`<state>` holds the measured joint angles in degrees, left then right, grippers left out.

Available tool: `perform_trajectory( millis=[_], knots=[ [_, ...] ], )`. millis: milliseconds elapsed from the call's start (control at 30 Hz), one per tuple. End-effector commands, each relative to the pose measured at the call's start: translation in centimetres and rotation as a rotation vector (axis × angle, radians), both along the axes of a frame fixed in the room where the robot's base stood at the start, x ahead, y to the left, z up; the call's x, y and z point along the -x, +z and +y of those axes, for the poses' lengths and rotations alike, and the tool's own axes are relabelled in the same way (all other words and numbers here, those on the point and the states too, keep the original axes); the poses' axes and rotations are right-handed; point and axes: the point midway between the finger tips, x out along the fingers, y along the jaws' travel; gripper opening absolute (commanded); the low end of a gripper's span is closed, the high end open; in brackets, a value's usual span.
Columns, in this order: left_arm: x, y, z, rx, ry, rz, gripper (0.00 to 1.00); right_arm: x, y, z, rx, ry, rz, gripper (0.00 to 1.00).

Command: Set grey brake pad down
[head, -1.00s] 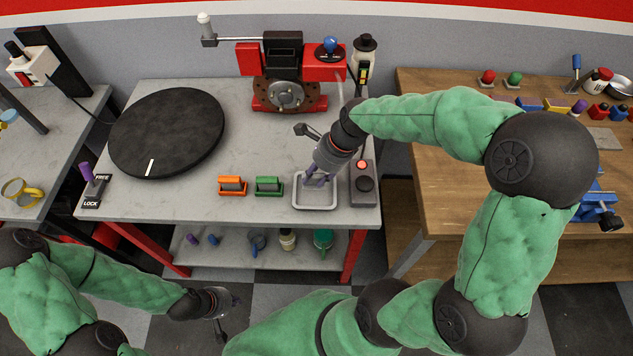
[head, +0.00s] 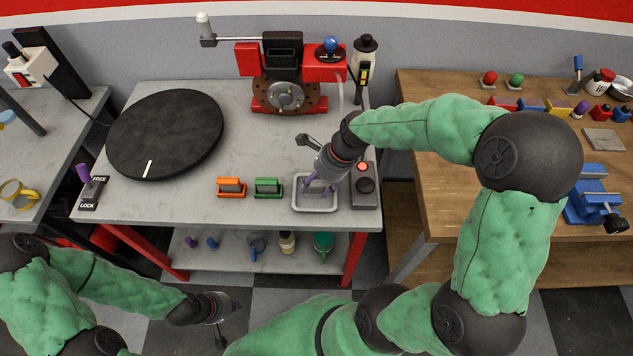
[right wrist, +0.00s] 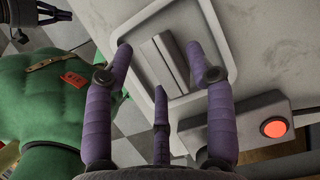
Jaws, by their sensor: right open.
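The grey brake pad (right wrist: 153,66) lies in the shallow pale tray (right wrist: 127,30), between the fingers of my right gripper (right wrist: 159,48) as the right wrist view shows it. The purple fingers are spread, with visible room on both sides of the pad. In the head view my right gripper (head: 319,188) is over the tray (head: 315,209) at the bench's front right, and its fingers and shadow largely hide the pad. My left gripper (head: 220,306) hangs low in front of the bench, away from the tray; its finger opening is unclear.
A control box with a red button (head: 363,167) stands right beside the tray. Green (head: 268,188) and orange (head: 231,188) holders with grey blocks stand to its left. A black turntable (head: 165,133) fills the bench's left. A red brake fixture (head: 287,95) stands behind.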

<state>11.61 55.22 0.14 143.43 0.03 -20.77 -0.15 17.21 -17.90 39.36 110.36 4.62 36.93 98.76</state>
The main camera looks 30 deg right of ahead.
Motion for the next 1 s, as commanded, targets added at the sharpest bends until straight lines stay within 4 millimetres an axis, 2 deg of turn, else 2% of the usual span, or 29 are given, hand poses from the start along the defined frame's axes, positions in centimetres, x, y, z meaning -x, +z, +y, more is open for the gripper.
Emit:
perform_trajectory(
  millis=[167, 267, 700, 1000],
  knots=[
    [0.0, 0.1, 0.0, 0.000, 0.000, 0.000, 0.00, 0.0, 0.5, -0.1, 0.001, -0.001, -0.002, 0.55],
    [0.0, 0.7, 0.0, 0.000, 0.000, 0.000, 0.00, 0.2, 1.7, -0.5, 0.000, -0.002, -0.003, 0.55],
    [0.0, 3.7, 0.0, 0.000, 0.000, 0.000, 0.00, 1.9, 9.4, -3.2, 0.001, -0.002, -0.003, 0.55],
    [0.0, 4.3, 0.0, 0.000, 0.000, 0.000, 0.00, 2.4, 11.4, -3.9, 0.000, 0.000, -0.001, 0.55]
  ],
)
